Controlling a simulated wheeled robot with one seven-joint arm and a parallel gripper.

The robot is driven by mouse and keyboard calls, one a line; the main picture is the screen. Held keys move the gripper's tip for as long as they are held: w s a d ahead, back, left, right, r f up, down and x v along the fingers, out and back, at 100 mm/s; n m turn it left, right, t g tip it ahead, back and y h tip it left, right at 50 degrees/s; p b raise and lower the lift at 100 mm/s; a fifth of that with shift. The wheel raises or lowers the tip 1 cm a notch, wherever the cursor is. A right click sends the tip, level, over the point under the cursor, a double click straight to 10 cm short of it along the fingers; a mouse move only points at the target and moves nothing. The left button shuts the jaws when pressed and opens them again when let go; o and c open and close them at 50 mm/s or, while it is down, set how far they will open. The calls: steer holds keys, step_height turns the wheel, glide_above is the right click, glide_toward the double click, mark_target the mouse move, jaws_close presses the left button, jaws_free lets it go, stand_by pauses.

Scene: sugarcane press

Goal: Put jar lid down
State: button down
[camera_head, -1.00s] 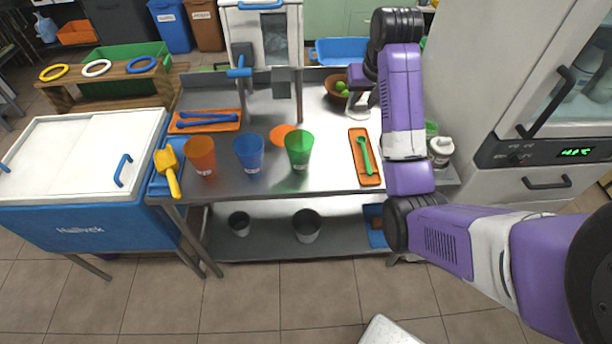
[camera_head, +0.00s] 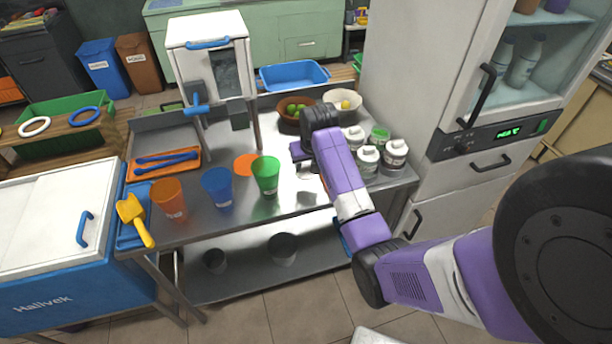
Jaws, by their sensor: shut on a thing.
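My gripper (camera_head: 305,160) is above the steel table, right of the green cup, near the table's middle. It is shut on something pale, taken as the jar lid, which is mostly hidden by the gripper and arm. Its gap to the tabletop cannot be told. Several white jars stand in a group at the table's right end, beside my arm. One jar (camera_head: 379,137) shows green at its top; another white jar (camera_head: 396,152) stands at the right front of the group.
On the steel table (camera_head: 225,197) stand orange (camera_head: 170,200), blue (camera_head: 217,187) and green (camera_head: 266,175) cups. An orange disc (camera_head: 247,164) lies behind them. Two bowls, brown (camera_head: 290,113) and pale (camera_head: 343,101), sit at the back. The press (camera_head: 210,62) stands behind; the fridge (camera_head: 415,75) bounds the right.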

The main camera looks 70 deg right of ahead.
mark_target(308, 174)
steer(key=shift+f, duration=2.9)
steer(key=shift+f, duration=0.15)
steer(key=c, duration=0.9)
jaws_free()
